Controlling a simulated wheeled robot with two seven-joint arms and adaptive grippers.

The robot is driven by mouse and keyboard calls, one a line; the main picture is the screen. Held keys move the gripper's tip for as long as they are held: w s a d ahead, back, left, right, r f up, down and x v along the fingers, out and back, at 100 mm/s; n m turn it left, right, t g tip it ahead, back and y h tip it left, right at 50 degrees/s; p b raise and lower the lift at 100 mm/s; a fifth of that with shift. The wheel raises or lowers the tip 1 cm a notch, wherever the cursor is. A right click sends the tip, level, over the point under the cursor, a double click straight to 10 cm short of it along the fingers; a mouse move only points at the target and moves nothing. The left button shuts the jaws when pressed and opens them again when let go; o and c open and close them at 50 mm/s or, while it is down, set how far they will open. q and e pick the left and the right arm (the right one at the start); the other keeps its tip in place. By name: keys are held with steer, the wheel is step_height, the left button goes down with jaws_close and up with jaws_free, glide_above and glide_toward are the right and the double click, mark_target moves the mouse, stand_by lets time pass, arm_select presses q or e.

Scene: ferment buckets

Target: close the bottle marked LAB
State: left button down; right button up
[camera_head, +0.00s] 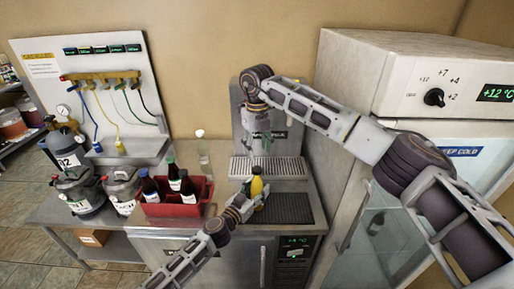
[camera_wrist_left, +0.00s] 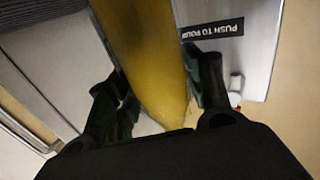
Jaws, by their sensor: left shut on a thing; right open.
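My left gripper (camera_head: 247,199) is shut on a yellow bottle (camera_head: 257,186) at the front of the steel dispenser. In the left wrist view the yellow body (camera_wrist_left: 150,60) runs between the two dark fingers. No LAB lettering can be read on it, and whether its top is capped cannot be told. My right gripper (camera_head: 262,143) is open, above the drip tray in front of the dispenser's back panel, over and apart from the yellow bottle. Several dark bottles (camera_head: 174,172) stand in a red crate (camera_head: 180,208); their labels are too small to read.
The dispenser has a slotted drip tray (camera_head: 268,168), with a black mat (camera_head: 287,208) to the front right. Grey lidded buckets (camera_head: 80,194) stand at left.

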mark_target(257, 169)
steer(key=n, duration=1)
steer(key=shift+s+a+n, duration=0.1)
steer(key=shift+n, duration=0.2)
steer(key=n, duration=1)
steer(key=shift+n, duration=0.4)
steer(key=shift+f, duration=0.1)
steer(key=shift+f, duration=3.9)
